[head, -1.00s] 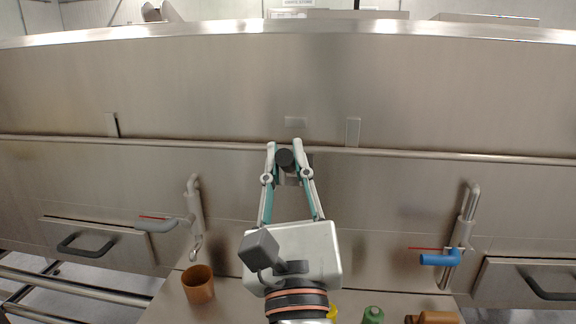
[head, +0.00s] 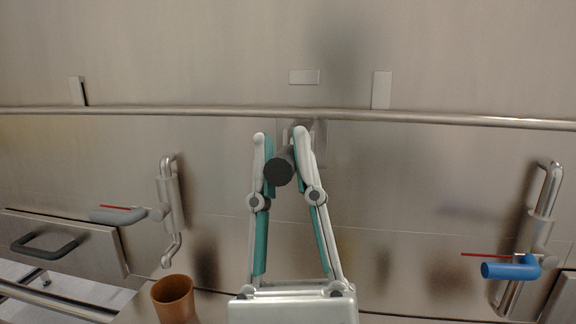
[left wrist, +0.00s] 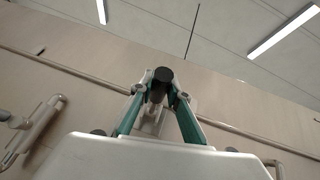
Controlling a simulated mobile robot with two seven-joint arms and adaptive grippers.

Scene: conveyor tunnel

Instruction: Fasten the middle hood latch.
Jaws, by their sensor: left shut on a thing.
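The middle hood latch shows in the head view as a dark round-ended handle (head: 279,171) on a metal mount (head: 318,135), just below the long horizontal rail. My left gripper (head: 283,150) is shut on this handle, one finger on each side, with the black end facing the camera. In the left wrist view the black handle end (left wrist: 162,75) sits between the fingertips (left wrist: 160,84). The fingers hide part of the mount, and I cannot tell how the latch engages the hood. My right gripper is not in view.
A pipe with a grey lever (head: 118,215) is at left, and one with a blue lever (head: 510,269) at right. A brown cup (head: 175,299) stands at lower left. A drawer with a dark handle (head: 44,246) is at far left. The steel wall above the rail is mostly clear.

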